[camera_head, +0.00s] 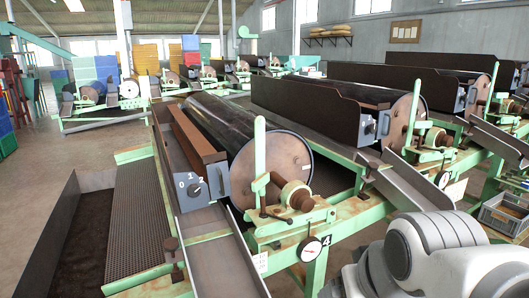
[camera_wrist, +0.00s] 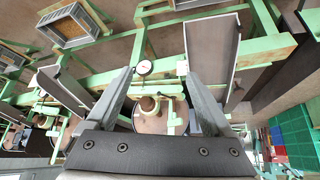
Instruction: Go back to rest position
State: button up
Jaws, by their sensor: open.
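My gripper (camera_wrist: 159,78) shows in the wrist view with its two grey fingers spread apart and nothing between them. Beyond the fingers is the end of a drum sorter, with a round dial gauge (camera_wrist: 144,67) and a rusty shaft end. In the head view, the nearest drum sorter (camera_head: 291,168) has a dark drum, a green frame, a knob switch (camera_head: 194,190) marked with numbers, and a dial gauge (camera_head: 310,249) beside a "4" label. Part of my white arm fills the lower right of the head view; my gripper is not visible there.
More drum sorters (camera_head: 305,108) stand in rows to the right and back. A metal chute (camera_head: 223,262) and a dark open trough (camera_head: 62,245) lie at the front left. Stacked crates (camera_head: 148,56) stand at the back. Open floor (camera_head: 110,140) lies at the left. A grey crate (camera_head: 504,215) sits at the right.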

jog(key=s+d+m+g+p, duration=0.1)
jog(key=s+p, duration=0.1)
jog(key=s, duration=0.3)
notch_tip(320, 180, up, 24)
jog(key=p, duration=2.3)
jog(key=shift+w+r, duration=0.15)
jog(key=shift+w, duration=0.1)
